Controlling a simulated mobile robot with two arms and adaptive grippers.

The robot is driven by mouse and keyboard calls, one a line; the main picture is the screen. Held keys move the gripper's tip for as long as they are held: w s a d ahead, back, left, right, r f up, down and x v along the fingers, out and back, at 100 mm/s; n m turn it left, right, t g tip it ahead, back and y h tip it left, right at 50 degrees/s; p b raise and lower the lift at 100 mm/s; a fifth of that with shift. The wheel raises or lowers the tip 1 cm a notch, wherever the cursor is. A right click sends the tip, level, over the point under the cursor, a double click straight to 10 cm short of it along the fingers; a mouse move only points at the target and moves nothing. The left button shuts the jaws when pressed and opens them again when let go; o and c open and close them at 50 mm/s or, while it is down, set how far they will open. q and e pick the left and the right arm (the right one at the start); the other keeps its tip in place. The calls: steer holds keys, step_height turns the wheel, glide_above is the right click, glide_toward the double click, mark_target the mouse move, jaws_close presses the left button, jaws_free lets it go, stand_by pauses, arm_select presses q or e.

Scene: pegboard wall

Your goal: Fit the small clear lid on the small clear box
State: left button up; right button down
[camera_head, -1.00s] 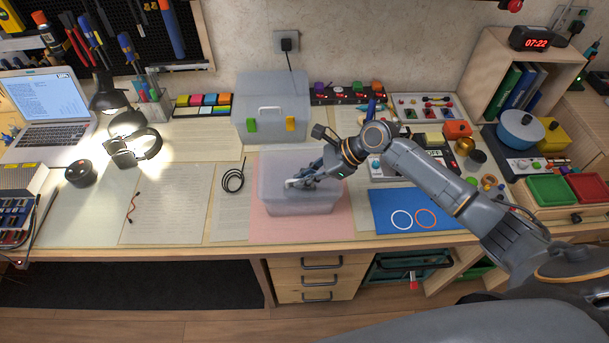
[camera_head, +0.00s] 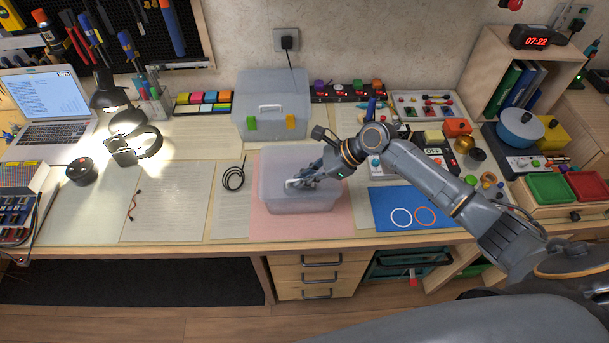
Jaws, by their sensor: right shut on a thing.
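The small clear box (camera_head: 298,201) stands on a pink mat (camera_head: 340,222) near the front edge of the workbench. It looks greyish and see-through. The small clear lid (camera_head: 280,158) appears to lie over the top of the box, but its edges are hard to tell from the box. My right gripper (camera_head: 296,183) is at the top of the box, shut on a light grey handle piece of the lid. Whether the lid sits flush all round cannot be told. My left gripper is out of view.
A larger clear case (camera_head: 270,95) with green and orange latches stands behind. A black cable coil (camera_head: 233,178) lies left of the mat. A blue mat (camera_head: 412,222) with two rings lies to the right. The bench left of the coil holds flat papers.

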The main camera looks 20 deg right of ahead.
steer(key=shift+f, duration=0.85)
steer(key=c, duration=1.4)
jaws_free()
steer(key=v, duration=1.2)
